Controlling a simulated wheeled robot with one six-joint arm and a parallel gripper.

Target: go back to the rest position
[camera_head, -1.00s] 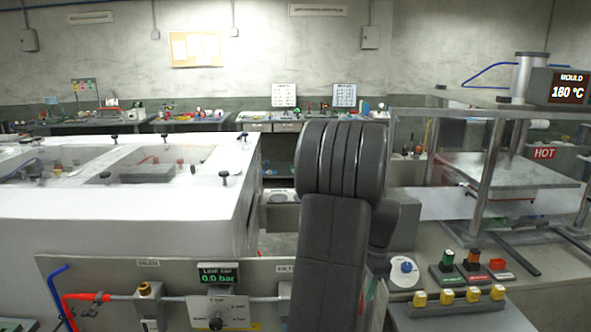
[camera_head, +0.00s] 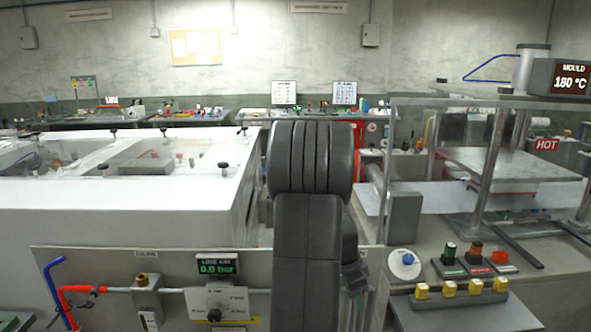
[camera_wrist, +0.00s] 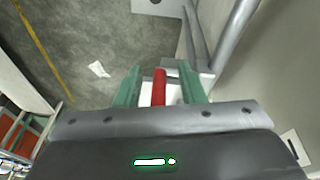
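My gripper (camera_wrist: 160,88) shows in the wrist view with two green fingers spread apart. A red bar (camera_wrist: 159,86) appears between them, with gaps on both sides; it does not look gripped, and I cannot tell how far off it is.
A white glass-topped enclosure (camera_head: 110,205) stands left, with a leak-test panel (camera_head: 90,262) before it reading 0.0 bar. A hot press (camera_head: 505,165) stands right, its display (camera_head: 569,82) reading 180 °C. Grey floor (camera_wrist: 85,50) shows in the wrist view.

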